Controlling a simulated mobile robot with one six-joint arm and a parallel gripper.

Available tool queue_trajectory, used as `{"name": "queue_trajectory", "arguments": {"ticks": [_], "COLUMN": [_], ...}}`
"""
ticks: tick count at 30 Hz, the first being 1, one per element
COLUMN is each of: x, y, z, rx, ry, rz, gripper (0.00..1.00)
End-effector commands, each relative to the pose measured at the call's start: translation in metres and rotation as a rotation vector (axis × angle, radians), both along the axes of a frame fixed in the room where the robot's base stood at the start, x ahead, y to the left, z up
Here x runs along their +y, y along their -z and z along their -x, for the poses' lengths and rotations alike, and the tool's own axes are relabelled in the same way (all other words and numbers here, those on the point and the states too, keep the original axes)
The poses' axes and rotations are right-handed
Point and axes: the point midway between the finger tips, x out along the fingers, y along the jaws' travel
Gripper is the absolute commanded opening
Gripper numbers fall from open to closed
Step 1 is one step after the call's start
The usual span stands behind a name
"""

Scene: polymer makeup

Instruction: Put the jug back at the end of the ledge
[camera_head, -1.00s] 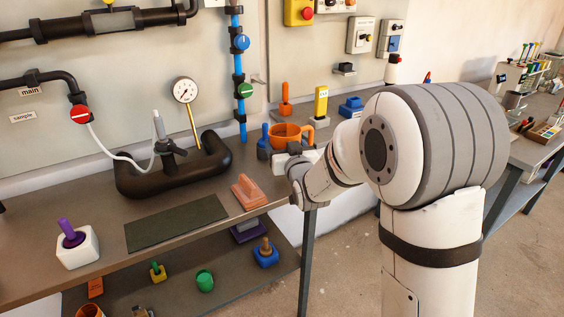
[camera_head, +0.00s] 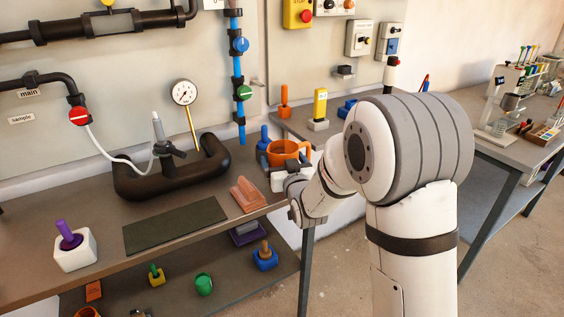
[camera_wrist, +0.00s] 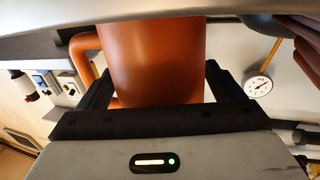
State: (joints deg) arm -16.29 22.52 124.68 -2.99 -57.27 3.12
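The orange jug (camera_head: 284,151) is over the right end of the near bench top, its handle toward the right. It looks upright. My gripper (camera_head: 272,163) is around its body from the near side. In the wrist view the jug (camera_wrist: 155,60) fills the space between the two dark fingers of my gripper (camera_wrist: 158,88), with its handle at the left. The fingers appear pressed to its sides. The near bench top (camera_head: 45,220) is the likely ledge. I cannot tell whether the jug's base touches it; my gripper and wrist hide that part.
A blue-handled object (camera_head: 264,138) stands just behind the jug. A dark mat (camera_head: 175,224) lies flat in front.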

Motion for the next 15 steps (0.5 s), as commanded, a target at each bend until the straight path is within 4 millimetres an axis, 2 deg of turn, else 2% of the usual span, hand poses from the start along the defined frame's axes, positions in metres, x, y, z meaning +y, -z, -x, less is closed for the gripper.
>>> {"name": "queue_trajectory", "arguments": {"ticks": [12,15], "x": [0.0,-0.005], "y": [-0.004,-0.002], "z": [0.001,0.017], "rx": [0.0,0.001], "ry": [-0.001,-0.001], "rz": [0.0,0.0], "gripper": [0.94,0.94]}}
